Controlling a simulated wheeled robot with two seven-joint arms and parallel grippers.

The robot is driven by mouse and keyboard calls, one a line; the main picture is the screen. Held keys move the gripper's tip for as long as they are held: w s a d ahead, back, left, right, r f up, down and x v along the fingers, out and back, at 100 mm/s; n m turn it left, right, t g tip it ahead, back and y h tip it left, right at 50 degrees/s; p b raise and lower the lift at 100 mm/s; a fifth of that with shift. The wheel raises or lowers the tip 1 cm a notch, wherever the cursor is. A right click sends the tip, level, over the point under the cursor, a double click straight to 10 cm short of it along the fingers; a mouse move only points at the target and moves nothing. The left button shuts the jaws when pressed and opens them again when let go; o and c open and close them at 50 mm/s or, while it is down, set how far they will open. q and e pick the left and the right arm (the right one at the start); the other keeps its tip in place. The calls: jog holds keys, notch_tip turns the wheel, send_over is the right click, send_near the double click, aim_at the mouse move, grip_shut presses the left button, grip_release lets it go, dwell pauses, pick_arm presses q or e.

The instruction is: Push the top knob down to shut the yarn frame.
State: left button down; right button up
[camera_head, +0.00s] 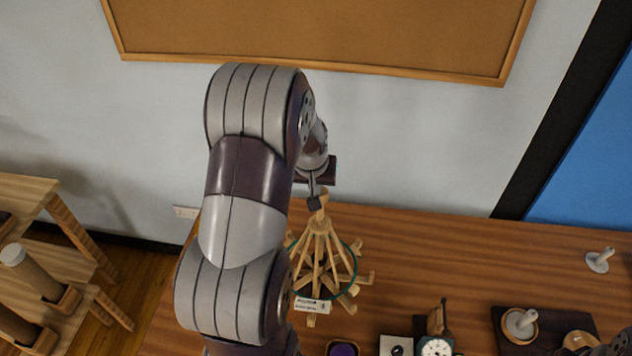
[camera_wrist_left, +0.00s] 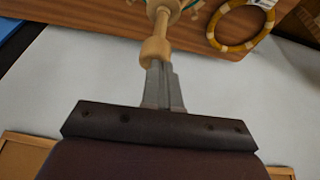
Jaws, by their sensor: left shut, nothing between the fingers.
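The yarn frame (camera_head: 318,255) is a wooden stand with slanting ribs on the table, its ribs partly spread and a green ring around them. Its top knob (camera_head: 324,196) is pale wood on the central post. My left gripper (camera_head: 314,203) is shut with nothing held, its fingertips at the knob. In the left wrist view the shut fingertips (camera_wrist_left: 160,66) meet the rounded knob (camera_wrist_left: 156,51), seemingly touching it, with the post (camera_wrist_left: 163,12) beyond. My left arm hides part of the frame's left side. My right gripper is not in view.
The wooden table (camera_head: 430,250) is clear right of the frame. A small clock (camera_head: 436,346), a purple-topped jar (camera_head: 343,349) and a dark tray (camera_head: 570,318) stand near the front. A white peg stand (camera_head: 598,261) is at right. A yellow-brown ring (camera_wrist_left: 214,38) lies near the frame.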

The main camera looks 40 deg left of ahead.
pick_arm(q)
jog(key=shift+d+f+b, duration=0.1)
jog(key=shift+f+b, duration=0.2)
jog(key=f+b, duration=0.3)
jog(key=f, duration=0.1)
jog(key=shift+w+d, duration=0.1)
jog(key=shift+d, duration=0.2)
jog(key=shift+s+r, duration=0.2)
